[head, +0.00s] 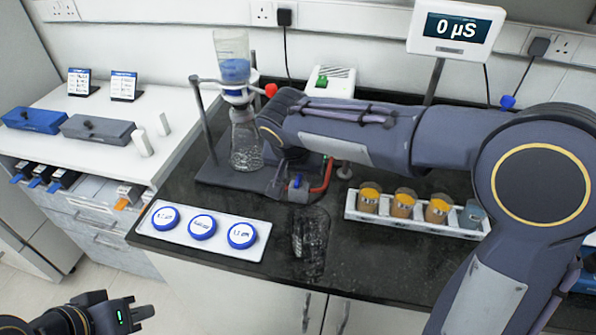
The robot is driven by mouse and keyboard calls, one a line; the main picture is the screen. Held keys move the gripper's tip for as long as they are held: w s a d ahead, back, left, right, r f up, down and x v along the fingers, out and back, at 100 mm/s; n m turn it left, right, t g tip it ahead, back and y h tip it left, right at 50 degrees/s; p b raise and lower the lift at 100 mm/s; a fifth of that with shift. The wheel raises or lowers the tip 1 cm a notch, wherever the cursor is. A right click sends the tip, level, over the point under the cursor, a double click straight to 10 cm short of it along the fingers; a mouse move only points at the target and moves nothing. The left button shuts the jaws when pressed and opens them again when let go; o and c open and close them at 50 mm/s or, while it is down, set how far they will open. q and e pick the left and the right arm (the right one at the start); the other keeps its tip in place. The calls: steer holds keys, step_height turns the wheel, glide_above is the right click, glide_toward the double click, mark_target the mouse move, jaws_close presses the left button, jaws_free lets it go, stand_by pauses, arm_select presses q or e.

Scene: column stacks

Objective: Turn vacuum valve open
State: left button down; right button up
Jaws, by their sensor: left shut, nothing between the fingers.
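A glass filter rig with a blue-banded funnel (235,72) on a flask (246,145) stands on a dark base on the black counter. Low at its right is a small valve (298,186) with a blue part, beside a red hose (326,176). My right arm reaches in from the right, and its wrist end hangs over the rig, just above and beside the valve. My left gripper (138,314) is shut and empty at the bottom left, over the floor, far from the valve.
A white tray with blue-lidded dishes (202,227) lies at the counter's front left. A white rack (400,225) of amber-capped jars (404,203) stands right of the valve. A meter reading 0 µS (458,27) stands behind. A white side bench (60,148) is at left.

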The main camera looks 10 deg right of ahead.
steer(key=shift+c, duration=0.3)
jaws_close()
